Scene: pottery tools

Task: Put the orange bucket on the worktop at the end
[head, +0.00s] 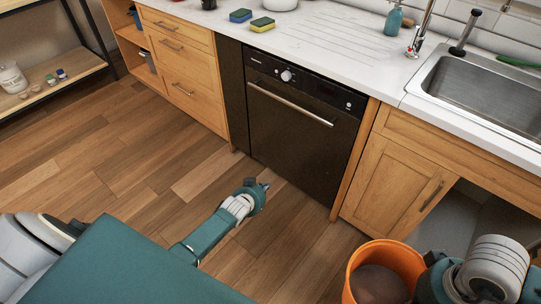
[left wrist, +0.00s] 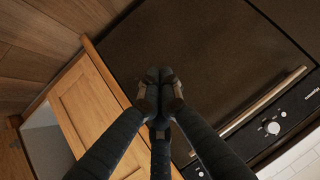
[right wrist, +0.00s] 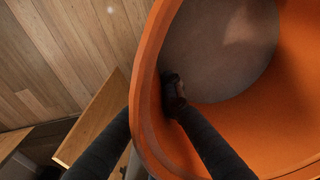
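The orange bucket (head: 398,256) is at the bottom right of the head view, in front of the sink cabinet. It fills much of the right wrist view (right wrist: 290,120), with a grey-brown round surface inside. My right gripper (right wrist: 160,95) straddles its wall, one finger inside and the other outside, its tip hidden by the wall. It looks shut on the wall. Whether the bucket touches the floor is not clear. The white worktop (head: 335,48) runs along the top of the head view. My left gripper (head: 265,186) is shut and empty before the dishwasher; its fingertips meet in the left wrist view (left wrist: 160,76).
Two sponges (head: 241,15) (head: 262,24), a teal bottle (head: 394,20) and a faucet (head: 420,35) stand on the worktop. The sink (head: 485,90) is at right. The dishwasher (head: 300,120) is closed. A shelf (head: 50,80) is at left. Wooden floor (head: 110,150) is clear.

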